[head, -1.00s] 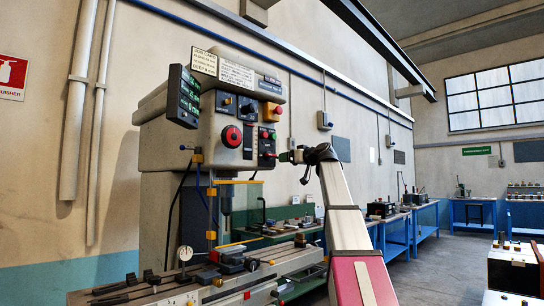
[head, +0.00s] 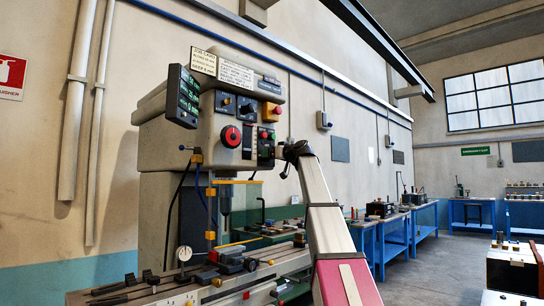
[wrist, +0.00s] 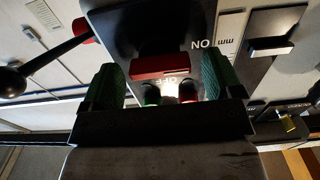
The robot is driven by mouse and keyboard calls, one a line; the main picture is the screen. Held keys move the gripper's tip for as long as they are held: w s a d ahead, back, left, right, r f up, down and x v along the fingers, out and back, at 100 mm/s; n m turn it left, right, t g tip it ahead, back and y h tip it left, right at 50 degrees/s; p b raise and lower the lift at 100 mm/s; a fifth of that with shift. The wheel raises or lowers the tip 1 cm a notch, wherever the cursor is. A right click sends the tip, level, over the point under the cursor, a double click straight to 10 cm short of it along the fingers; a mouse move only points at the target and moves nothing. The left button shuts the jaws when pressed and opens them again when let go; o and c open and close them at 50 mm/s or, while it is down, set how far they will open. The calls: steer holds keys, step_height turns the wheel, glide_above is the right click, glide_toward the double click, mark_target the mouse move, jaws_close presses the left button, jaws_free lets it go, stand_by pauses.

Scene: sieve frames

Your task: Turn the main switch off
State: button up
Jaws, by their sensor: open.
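The main switch shows in the wrist view as a red bar handle (wrist: 160,67) on a dark plate, lying level in the picture. An upside-down ON label is to its upper right and an OFF label just below it. My gripper (wrist: 163,82) is open, its green-padded fingers to the left and right of the handle, with gaps on both sides. Whether they touch the plate I cannot tell. In the head view the grey machine (head: 185,130) carries the switch panel (head: 266,145); my dark wrist is just right of it, and the fingertips are hard to make out.
A green button (wrist: 152,95) and a red button (wrist: 188,92) are close between the fingers. A red round knob (head: 232,136) is on the machine front. Blue benches (head: 395,240) stand at the right.

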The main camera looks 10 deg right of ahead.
steer(key=shift+w+a, duration=0.1)
steer(key=shift+w, duration=0.05)
steer(key=shift+c, duration=0.3)
steer(key=c, duration=0.9)
steer(key=shift+o, duration=0.2)
